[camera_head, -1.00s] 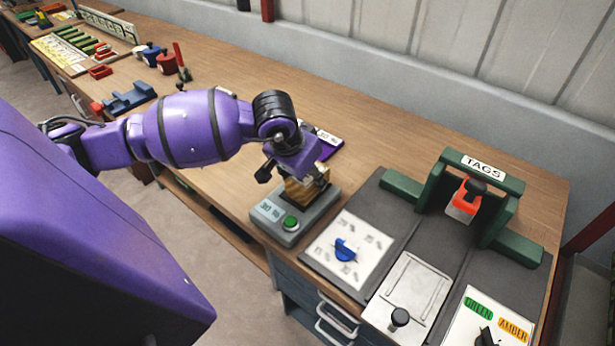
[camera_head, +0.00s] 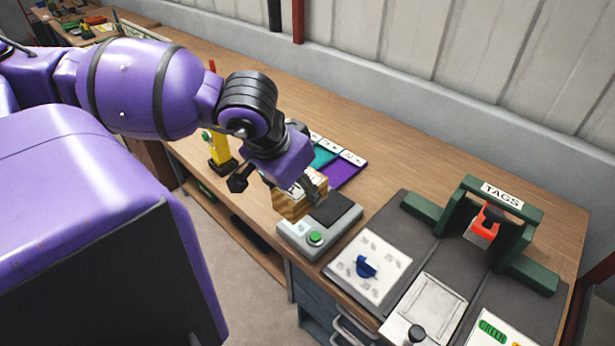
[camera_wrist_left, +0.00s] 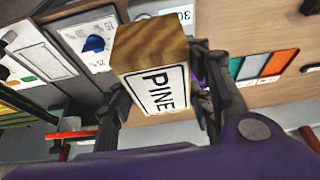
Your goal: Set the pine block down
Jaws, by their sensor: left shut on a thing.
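The pine block (camera_head: 300,196) is a striped wooden block. In the left wrist view the block (camera_wrist_left: 152,70) shows a white label reading PINE. My left gripper (camera_head: 306,188) is shut on it, its fingers on either side of the block in the left wrist view (camera_wrist_left: 163,92). In the head view the block is tilted and appears off the table, overlapping the left side of a grey device (camera_head: 298,236) with a dark top plate and a green button. Part of the plate is bare. The exact gap below the block cannot be told. My right gripper is in neither view.
A mat with teal and purple fields (camera_head: 345,172) lies behind the device. A yellow upright object (camera_head: 218,148) stands left of it. A dial panel (camera_head: 368,262) and the green TAGS frame (camera_head: 515,210) are to the right. Bare wooden tabletop (camera_head: 410,165) extends behind.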

